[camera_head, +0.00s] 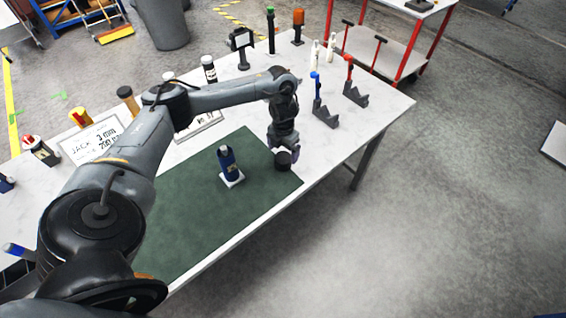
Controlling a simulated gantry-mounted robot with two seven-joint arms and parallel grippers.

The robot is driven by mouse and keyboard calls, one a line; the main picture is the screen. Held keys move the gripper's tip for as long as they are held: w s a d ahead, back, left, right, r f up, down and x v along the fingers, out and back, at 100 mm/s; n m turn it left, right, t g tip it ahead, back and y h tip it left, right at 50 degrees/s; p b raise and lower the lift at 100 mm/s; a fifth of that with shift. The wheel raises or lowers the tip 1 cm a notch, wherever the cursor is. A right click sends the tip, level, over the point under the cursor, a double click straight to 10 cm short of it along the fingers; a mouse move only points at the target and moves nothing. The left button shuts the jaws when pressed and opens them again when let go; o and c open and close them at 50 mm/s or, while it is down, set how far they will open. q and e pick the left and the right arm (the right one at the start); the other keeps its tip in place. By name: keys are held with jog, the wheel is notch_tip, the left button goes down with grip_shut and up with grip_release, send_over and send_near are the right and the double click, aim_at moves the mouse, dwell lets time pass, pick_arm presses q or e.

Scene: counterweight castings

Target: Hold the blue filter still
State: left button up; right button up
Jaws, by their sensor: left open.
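My right gripper is not in view.
Behind are red and blue toggle clamps (355,92), white bottles (316,54), an orange beacon (298,20) and a dark-capped white bottle (209,69). The mat around the filter is clear.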

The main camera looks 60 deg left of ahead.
aim_at(283, 157)
pick_arm(q)
jog(key=shift+f, duration=0.1)
notch_tip(283, 157, down, 3)
jog(key=shift+f+b, duration=0.1)
jog(key=shift+b, duration=0.85)
jog(key=shift+f, duration=0.95)
jog(key=c, duration=1.1)
